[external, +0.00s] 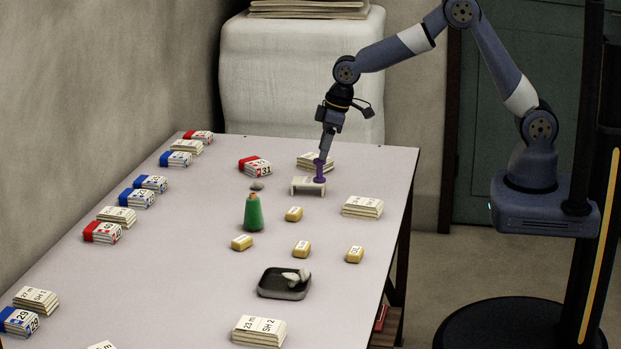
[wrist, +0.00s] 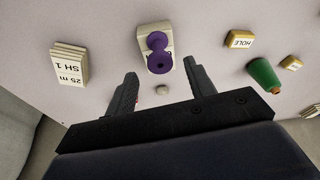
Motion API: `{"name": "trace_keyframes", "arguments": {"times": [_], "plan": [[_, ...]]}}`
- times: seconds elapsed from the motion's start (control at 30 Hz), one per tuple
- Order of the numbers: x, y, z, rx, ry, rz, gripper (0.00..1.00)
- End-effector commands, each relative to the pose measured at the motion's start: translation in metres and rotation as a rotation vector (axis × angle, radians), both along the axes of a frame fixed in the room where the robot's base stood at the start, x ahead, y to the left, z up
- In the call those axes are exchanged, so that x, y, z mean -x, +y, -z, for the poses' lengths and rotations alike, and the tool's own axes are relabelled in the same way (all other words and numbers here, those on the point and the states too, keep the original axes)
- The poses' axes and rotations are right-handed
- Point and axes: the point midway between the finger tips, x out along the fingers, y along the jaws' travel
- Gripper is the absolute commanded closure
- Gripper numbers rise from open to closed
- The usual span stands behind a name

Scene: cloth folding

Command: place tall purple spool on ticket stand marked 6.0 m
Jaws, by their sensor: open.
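The tall purple spool (external: 319,171) shows at the small off-white stand (external: 308,187) near the far end of the table. In the wrist view the spool (wrist: 158,55) appears over the stand (wrist: 144,37), with its flanged end toward the camera. Whether it rests fully on the stand I cannot tell. No 6.0 m marking is readable on the stand. My gripper (wrist: 159,69) is open, its two dark fingers apart on either side of the spool's near end. In the external view my gripper (external: 324,146) is right above the spool and partly hides its top.
A green cone (external: 253,213), several yellow blocks (external: 294,214) and a dark tray (external: 263,281) with pale pieces stand nearer the camera. Cloth stacks (external: 362,207) lie around, several along the left edge. A small grey stone (external: 257,185) lies left of the stand.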

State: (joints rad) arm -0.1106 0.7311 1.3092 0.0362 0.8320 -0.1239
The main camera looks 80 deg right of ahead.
Motion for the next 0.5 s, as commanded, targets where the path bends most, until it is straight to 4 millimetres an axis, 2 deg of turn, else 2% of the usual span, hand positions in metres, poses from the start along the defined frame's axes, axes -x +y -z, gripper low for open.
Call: {"name": "trace_keyframes", "arguments": {"times": [0.03, 0.2, 0.3, 0.5], "plan": [[0.002, -0.001, -0.012, 0.0, -0.005, 0.0, 0.48], [0.01, -0.002, -0.038, -0.001, -0.003, 0.0, 0.48], [0.013, -0.003, -0.047, 0.0, -0.001, 0.0, 0.48], [0.014, -0.003, -0.052, 0.0, 0.0, 0.0, 0.48]]}}
